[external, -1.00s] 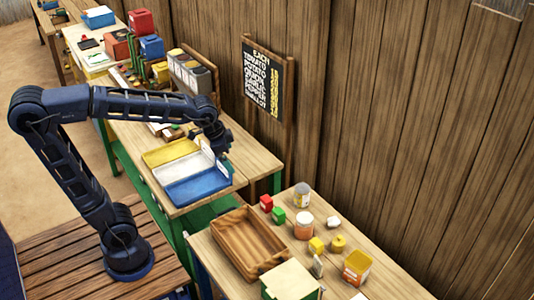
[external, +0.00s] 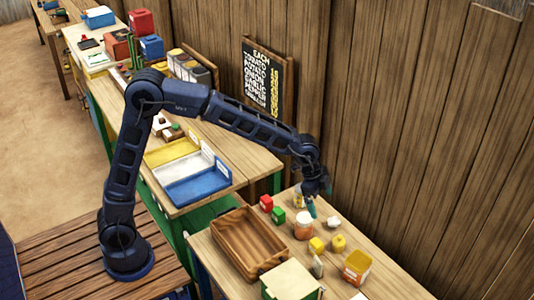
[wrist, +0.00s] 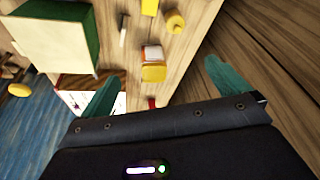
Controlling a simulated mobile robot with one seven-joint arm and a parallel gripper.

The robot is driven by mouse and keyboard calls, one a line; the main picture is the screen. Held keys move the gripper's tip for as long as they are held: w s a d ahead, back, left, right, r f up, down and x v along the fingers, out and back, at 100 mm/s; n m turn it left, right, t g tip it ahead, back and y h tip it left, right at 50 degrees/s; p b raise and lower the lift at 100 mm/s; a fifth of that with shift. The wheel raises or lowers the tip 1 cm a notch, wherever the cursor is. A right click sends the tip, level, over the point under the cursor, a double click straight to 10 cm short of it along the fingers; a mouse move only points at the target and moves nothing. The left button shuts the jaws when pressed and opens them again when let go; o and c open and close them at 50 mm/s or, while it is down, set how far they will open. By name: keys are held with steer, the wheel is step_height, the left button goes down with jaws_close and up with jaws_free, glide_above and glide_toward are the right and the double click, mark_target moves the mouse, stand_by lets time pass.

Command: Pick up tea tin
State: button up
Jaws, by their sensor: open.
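A yellow container with red and white on its sides (external: 357,266) stands at the right of the near table; it looks most like the tea tin, though its label is too small to read. It also shows in the wrist view (wrist: 153,64), beyond and between my fingers. My gripper (external: 319,200) is open and empty, above the back of this table near the jars, apart from the tin. In the wrist view my gripper (wrist: 161,88) has its teal fingers spread wide.
An orange jar with a pale lid (external: 304,228) stands under my gripper; another jar is partly hidden by it. A yellow cube (external: 316,245) and yellow knobbed piece (external: 338,243) stand near the tin. A wooden tray (external: 222,225) and green box (external: 290,281) lie left. A plank wall (external: 430,150) rises behind.

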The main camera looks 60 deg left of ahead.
mark_target(359, 260)
steer(key=w+d+f+m, duration=0.1)
steer(key=d+f, duration=0.2)
steer(key=d, duration=0.1)
steer(key=w+d+f+m+g+h, duration=0.1)
steer(key=d+f, duration=0.3)
steer(key=d, duration=0.1)
steer(key=w+d+f+m, duration=0.1)
steer(key=w+d+f, duration=0.1)
steer(key=d, duration=0.3)
steer(key=shift+w+d+f+h, duration=0.1)
steer(key=shift+d+f+h, duration=0.05)
steer(key=shift+f, duration=0.25)
steer(key=shift+d+f+h, duration=0.1)
steer(key=shift+f+h, duration=0.05)
steer(key=shift+f, duration=0.25)
steer(key=x, duration=1)
steer(key=shift+d+f, duration=0.3)
steer(key=shift+f, duration=0.05)
steer(key=c, duration=1.2)
steer(key=shift+r, duration=0.1)
